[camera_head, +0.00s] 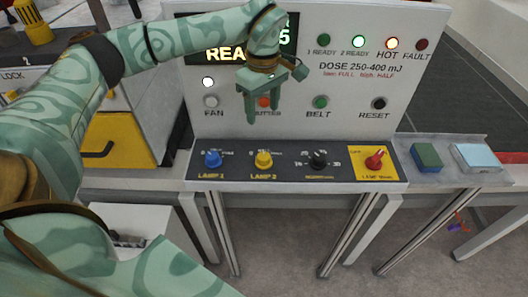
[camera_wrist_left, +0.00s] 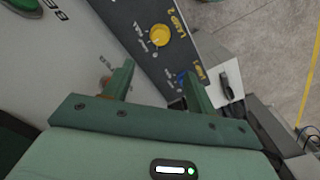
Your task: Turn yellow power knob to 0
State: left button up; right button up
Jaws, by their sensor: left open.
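The yellow knob (camera_head: 264,159), labelled LAMP 2, sits on the dark sloped control strip (camera_head: 226,181) between a blue knob (camera_head: 212,159) and a black knob (camera_head: 319,160). My left gripper (camera_head: 264,117) is open and empty, above the yellow knob and in front of the upright panel. In the left wrist view the yellow knob (camera_wrist_left: 160,36) lies beyond the fingertips (camera_wrist_left: 158,72), apart from them. The blue knob there is partly hidden by one finger. The yellow knob's exact setting is too small to read. My right gripper is not in view.
A red knob (camera_head: 375,160) on a yellow plate is at the strip's right end. The upright panel holds buttons, including BELT (camera_head: 320,102) and RESET (camera_head: 379,103), close to my gripper.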

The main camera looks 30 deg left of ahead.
aim_at(264, 156)
pick_arm(q)
notch_tip(264, 156, down, 16)
jog(key=shift+r+b, duration=0.1)
jog(key=shift+b, duration=0.2)
jog(key=c, duration=1)
